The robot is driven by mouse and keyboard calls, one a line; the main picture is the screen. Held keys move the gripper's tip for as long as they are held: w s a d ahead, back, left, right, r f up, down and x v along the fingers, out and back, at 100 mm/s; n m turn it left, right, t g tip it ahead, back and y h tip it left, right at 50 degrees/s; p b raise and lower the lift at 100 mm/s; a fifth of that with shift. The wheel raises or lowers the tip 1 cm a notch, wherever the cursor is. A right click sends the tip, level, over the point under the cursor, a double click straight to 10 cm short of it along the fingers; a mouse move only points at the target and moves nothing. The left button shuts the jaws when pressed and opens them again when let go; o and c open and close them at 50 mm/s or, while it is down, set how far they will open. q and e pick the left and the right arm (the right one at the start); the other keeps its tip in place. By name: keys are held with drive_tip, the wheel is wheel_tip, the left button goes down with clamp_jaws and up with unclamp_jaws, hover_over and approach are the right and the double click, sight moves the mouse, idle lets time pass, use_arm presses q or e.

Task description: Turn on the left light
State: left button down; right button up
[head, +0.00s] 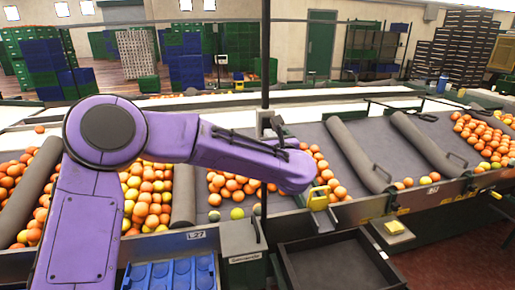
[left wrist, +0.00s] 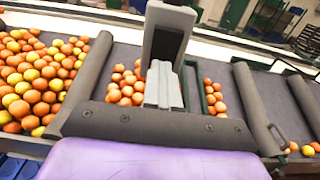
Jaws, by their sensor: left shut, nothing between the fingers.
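My purple left arm reaches in from the left in the head view, over the sorting belt. I cannot make out which part is the left light, or whether a light is lit. My right gripper is not in view.
Oranges (head: 147,205) lie in groups between grey rollers (head: 355,153) on the belt. A yellow-topped device (head: 319,198) and a yellow block (head: 394,227) sit along the front rail. A blue crate (head: 172,274) and a dark empty tray (head: 335,262) stand in front.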

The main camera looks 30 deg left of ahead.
use_arm(q)
drive_tip(key=f+b+v, duration=0.1)
drive_tip(key=b+v, duration=0.6)
drive_tip(key=v, duration=0.7)
drive_tip(key=shift+f, duration=0.4)
